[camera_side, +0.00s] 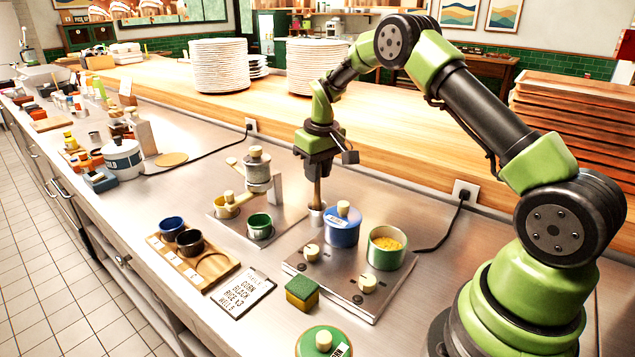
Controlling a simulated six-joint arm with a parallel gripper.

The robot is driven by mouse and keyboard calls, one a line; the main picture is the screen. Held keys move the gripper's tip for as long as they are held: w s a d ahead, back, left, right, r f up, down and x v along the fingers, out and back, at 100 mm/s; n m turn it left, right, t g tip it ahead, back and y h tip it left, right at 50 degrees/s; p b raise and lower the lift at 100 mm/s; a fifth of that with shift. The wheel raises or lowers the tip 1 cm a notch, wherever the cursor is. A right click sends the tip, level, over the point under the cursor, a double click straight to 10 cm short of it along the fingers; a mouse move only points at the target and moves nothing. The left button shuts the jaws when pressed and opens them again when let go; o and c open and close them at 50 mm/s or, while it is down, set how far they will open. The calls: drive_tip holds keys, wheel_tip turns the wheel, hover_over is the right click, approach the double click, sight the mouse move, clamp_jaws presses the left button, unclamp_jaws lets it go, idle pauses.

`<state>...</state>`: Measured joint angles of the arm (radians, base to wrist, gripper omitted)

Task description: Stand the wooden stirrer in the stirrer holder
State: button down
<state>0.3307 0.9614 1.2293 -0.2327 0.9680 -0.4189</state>
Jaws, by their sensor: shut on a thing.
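My gripper (318,164) points straight down and is shut on the wooden stirrer (317,190), a thin brown stick. The stirrer hangs upright below the fingers. A small silver cup, which looks like the stirrer holder (316,217), stands directly beneath, left of the blue pot. The stirrer's lower end meets the cup's mouth in the picture. I cannot tell whether the tip is inside the cup or just behind or above its rim.
A blue lidded pot (342,227) stands close right of the holder. A green pot (386,248) with yellow contents sits on the steel hob plate (335,288). A grinder-like machine (258,170) stands to the left. A sponge (302,292) lies in front.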

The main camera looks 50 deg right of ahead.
sight(317, 188)
drive_tip(key=shift+f, duration=1.3)
drive_tip(key=c, duration=1)
unclamp_jaws()
drive_tip(key=shift+f, duration=0.1)
